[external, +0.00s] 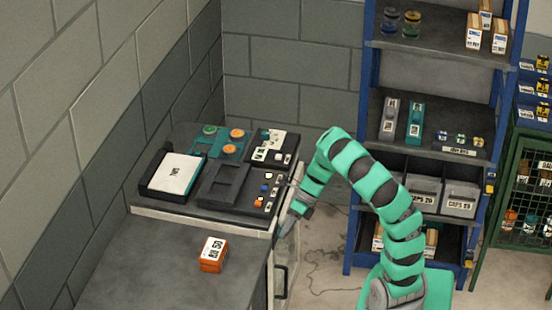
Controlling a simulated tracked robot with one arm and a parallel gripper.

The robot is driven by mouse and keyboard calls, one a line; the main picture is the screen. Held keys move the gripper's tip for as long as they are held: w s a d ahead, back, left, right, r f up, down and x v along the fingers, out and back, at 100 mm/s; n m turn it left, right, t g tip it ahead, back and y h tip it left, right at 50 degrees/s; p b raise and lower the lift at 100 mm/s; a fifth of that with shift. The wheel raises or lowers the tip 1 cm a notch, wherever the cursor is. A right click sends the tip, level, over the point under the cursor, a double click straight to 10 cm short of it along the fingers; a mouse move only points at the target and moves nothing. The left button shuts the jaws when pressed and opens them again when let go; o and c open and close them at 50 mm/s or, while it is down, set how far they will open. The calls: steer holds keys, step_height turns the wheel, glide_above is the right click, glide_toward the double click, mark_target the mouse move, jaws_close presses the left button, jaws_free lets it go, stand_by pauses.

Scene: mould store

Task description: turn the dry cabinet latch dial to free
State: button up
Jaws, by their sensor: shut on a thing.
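The dry cabinet (281,274) stands under the right end of the counter, with a pale frame and a glazed front seen at a steep angle. My gripper (284,226) reaches down from the teal and grey arm to the upper part of this front, just below the counter edge. It is shut on the latch dial there. The dial itself is hidden behind the gripper, so its mark and how far it is turned cannot be told. The door looks closed, though the angle makes this hard to judge.
A black tray board (222,187) with a white card, round pieces and small coloured knobs lies on the counter above. An orange box (213,255) sits near the counter's front. A blue shelf rack (363,150) stands behind my arm, with a green mesh cage (512,185) at right.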

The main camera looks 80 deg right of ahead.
steer(key=o, duration=1)
steer(key=p+v, duration=0.3)
steer(key=v, duration=1)
steer(key=shift+s+d+r, duration=0.15)
steer(key=shift+d+r, duration=0.05)
steer(key=shift+r, duration=0.15)
